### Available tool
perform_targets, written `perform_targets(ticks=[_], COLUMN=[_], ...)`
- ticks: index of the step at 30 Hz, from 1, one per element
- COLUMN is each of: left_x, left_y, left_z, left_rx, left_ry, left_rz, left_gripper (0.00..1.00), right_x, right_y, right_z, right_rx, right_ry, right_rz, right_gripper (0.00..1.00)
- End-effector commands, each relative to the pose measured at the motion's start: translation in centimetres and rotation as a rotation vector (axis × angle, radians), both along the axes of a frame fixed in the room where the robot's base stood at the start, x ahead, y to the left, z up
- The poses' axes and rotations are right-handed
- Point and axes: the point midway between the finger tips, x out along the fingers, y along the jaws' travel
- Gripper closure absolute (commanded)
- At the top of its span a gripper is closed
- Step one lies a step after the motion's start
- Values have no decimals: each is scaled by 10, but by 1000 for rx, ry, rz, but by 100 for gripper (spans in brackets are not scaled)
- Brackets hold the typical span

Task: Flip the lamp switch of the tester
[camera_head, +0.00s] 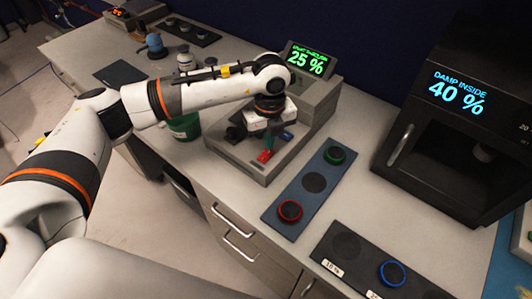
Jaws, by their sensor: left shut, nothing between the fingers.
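The tester (322,104) is a grey bench unit with a low front deck. Its raised screen (307,59) glows green and reads 25 %. My left arm reaches in from the left, and my left gripper (268,142) points down over the deck, shut and empty. A small red part (264,156), possibly the lamp switch, sits right below the fingertips. I cannot tell whether they touch. A small blue part (287,135) lies just right of the gripper. The wrist hides much of the deck. My right gripper is not in view.
Right of the tester is a blue-grey mat (286,226) with green-ringed (335,154) and red-ringed (290,210) discs. A black chamber (430,150) reads 40 %. A dark strip with a blue-ringed disc (392,272) lies in front. A green cup (184,127) stands left of the tester.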

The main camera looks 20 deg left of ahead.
Motion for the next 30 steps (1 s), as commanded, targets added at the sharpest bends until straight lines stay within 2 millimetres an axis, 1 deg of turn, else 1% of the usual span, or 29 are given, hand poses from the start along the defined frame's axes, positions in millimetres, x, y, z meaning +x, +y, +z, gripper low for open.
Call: perform_targets(ticks=[17,30], left_x=[0,0], left_y=[0,0], left_z=[0,-6], left_rx=[0,0], left_ry=[0,0], left_rz=[0,0], left_gripper=[100,100], right_x=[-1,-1], right_y=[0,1], right_z=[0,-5], right_rx=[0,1], right_ry=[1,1], right_rz=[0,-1], right_gripper=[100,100])
